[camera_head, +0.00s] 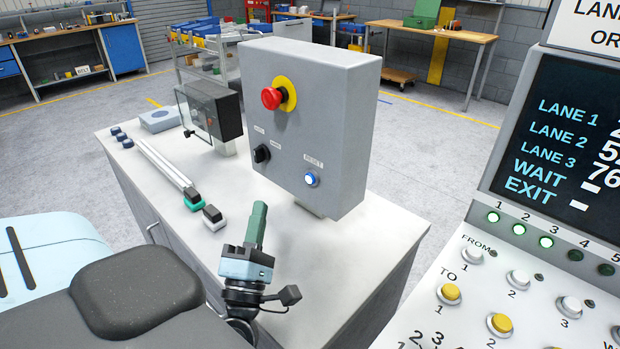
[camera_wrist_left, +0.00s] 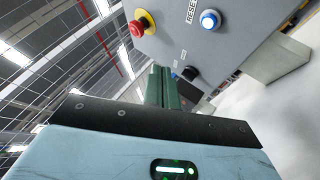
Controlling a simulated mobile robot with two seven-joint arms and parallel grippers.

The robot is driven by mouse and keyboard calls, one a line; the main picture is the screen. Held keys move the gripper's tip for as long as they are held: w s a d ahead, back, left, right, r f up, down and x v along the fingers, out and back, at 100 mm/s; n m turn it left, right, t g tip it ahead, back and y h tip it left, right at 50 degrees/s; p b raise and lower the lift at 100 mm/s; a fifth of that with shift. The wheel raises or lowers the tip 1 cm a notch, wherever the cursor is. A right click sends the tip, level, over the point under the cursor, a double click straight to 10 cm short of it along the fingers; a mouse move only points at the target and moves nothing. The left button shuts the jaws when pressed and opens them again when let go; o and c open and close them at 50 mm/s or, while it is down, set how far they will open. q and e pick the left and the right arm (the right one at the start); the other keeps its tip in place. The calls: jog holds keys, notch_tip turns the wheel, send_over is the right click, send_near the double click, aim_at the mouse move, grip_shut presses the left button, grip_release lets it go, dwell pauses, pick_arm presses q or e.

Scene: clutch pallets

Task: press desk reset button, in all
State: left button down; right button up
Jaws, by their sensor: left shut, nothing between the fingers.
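The blue-lit reset button (camera_head: 311,179) sits low on the front of the grey control box (camera_head: 345,120), under a RESET label. It also shows in the left wrist view (camera_wrist_left: 210,20) near the top. My left gripper (camera_head: 260,208) is shut and empty, its green fingers pointing up in front of the box, to the left of the button and below it. The fingers (camera_wrist_left: 160,86) show in the left wrist view, apart from the button. My right gripper is not in view.
A red emergency stop (camera_head: 271,98) on a yellow collar and a black selector knob (camera_head: 261,154) share the box face. A small dark box (camera_head: 212,110) stands to the left on the white desk (camera_head: 290,240). A panel with a LANE display (camera_head: 560,130) and several buttons stands at right.

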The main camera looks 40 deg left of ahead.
aim_at(311, 178)
pick_arm(q)
jog(key=w, duration=0.9)
jog(key=shift+d, duration=0.4)
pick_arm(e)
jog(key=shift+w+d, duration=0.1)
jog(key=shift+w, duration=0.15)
pick_arm(q)
jog(key=shift+s, duration=0.1)
dwell(0.8)
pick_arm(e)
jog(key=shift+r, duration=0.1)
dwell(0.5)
pick_arm(q)
jog(key=shift+w, duration=0.45)
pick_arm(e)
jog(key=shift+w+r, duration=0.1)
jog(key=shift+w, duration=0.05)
pick_arm(q)
jog(key=shift+w, duration=0.3)
dwell(0.4)
jog(key=shift+w+r, duration=0.1)
jog(key=shift+r, duration=0.1)
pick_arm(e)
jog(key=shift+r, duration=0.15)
